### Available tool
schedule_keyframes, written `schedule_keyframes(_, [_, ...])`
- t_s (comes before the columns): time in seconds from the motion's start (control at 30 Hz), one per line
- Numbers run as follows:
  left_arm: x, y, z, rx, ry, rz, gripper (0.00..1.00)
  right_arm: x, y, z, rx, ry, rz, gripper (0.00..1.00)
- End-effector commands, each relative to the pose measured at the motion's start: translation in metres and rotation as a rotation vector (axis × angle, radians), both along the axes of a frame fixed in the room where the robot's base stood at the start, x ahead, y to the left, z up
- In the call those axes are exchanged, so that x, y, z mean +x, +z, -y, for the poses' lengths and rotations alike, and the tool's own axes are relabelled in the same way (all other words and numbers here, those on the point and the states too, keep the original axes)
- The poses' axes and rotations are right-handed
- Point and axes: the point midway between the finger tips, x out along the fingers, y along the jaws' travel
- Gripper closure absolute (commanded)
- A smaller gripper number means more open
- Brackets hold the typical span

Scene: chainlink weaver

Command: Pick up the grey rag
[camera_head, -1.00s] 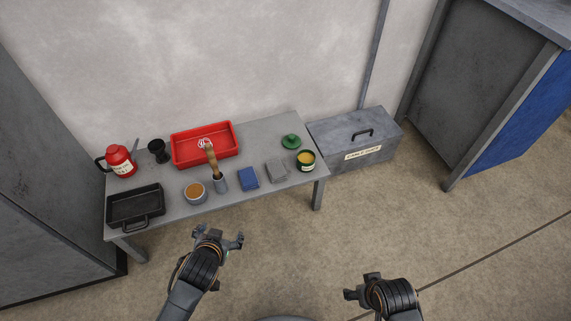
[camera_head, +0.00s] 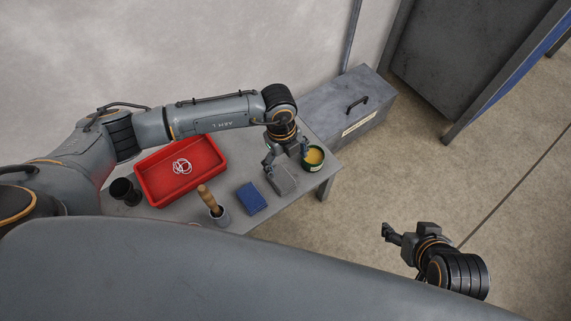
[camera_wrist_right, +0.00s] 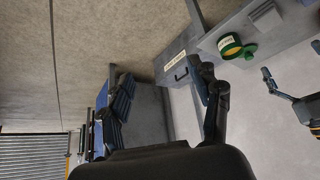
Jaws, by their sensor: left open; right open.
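The grey rag (camera_head: 284,181) lies folded on the table near its right end, between the blue folded cloth and the yellow-filled tin. My left gripper (camera_head: 286,156) is open, pointing down just above and behind the rag; in the head view its fingers come close to the rag's far edge. I cannot tell whether they touch it. In the right wrist view, my left gripper (camera_wrist_right: 288,88) shows at the right edge. My right gripper (camera_head: 389,234) is open and empty, out over the floor to the right of the table.
A grey lidded chest (camera_head: 345,108) stands beyond the table.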

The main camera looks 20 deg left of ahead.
Motion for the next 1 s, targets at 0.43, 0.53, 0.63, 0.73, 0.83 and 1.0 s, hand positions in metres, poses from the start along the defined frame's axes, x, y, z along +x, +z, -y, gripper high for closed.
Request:
schedule_keyframes(0.43, [0.009, -0.042, -0.026, 0.108, 0.034, 0.022, 0.13, 0.05, 0.029, -0.018, 0.06, 0.023, 0.279, 0.37])
schedule_keyframes(0.53, [0.008, -0.057, -0.026, 0.108, 0.034, 0.021, 0.13, 0.066, 0.042, -0.024, 0.084, 0.03, 0.386, 0.37])
schedule_keyframes(0.63, [0.008, -0.07, -0.025, 0.106, 0.033, 0.02, 0.13, 0.079, 0.057, -0.03, 0.107, 0.037, 0.485, 0.37])
schedule_keyframes(0.73, [0.008, -0.079, -0.024, 0.105, 0.032, 0.021, 0.13, 0.088, 0.07, -0.034, 0.125, 0.043, 0.564, 0.37])
schedule_keyframes(0.83, [0.009, -0.084, -0.025, 0.105, 0.032, 0.022, 0.13, 0.093, 0.079, -0.037, 0.137, 0.047, 0.614, 0.37])
schedule_keyframes(1.0, [0.008, -0.089, -0.024, 0.104, 0.032, 0.023, 0.13, 0.098, 0.088, -0.039, 0.149, 0.05, 0.666, 0.37])
